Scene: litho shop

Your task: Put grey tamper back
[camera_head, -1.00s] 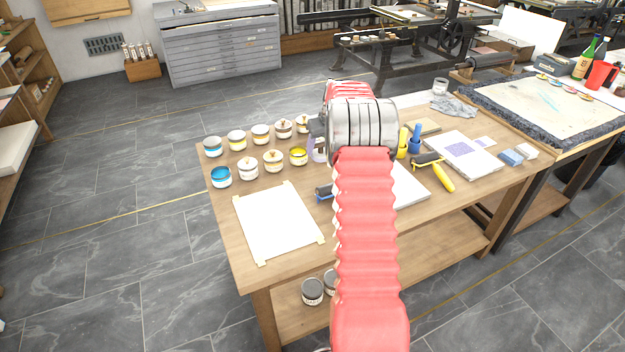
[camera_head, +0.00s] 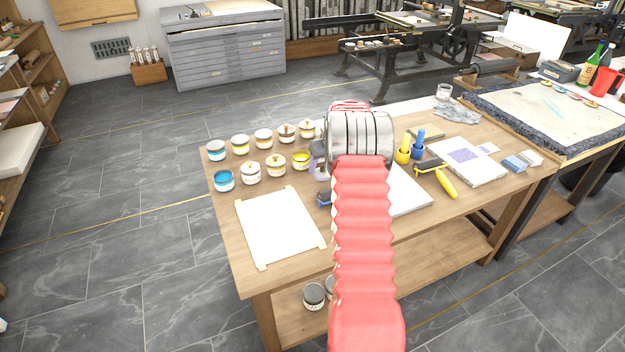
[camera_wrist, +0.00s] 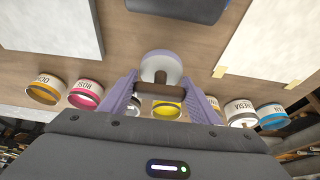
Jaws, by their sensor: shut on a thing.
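My gripper (camera_wrist: 161,97) has purple fingers and is shut on the brown handle of a tamper with a round, pale grey end (camera_wrist: 161,66). In the wrist view the tamper is over the wooden table, close to a yellow ink can (camera_wrist: 167,108); I cannot tell whether it touches the table. In the head view my gripper (camera_head: 318,165) is mostly hidden behind my arm, just right of the ink cans, and the tamper is hard to make out there.
Two rows of ink cans (camera_head: 223,181) stand at the table's left; some carry brown-topped pieces. A taped white sheet (camera_head: 278,228) lies in front. A dark roller (camera_wrist: 178,8) lies near my gripper. A pale slab (camera_head: 408,195) and a yellow-handled roller (camera_head: 447,185) lie to the right.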

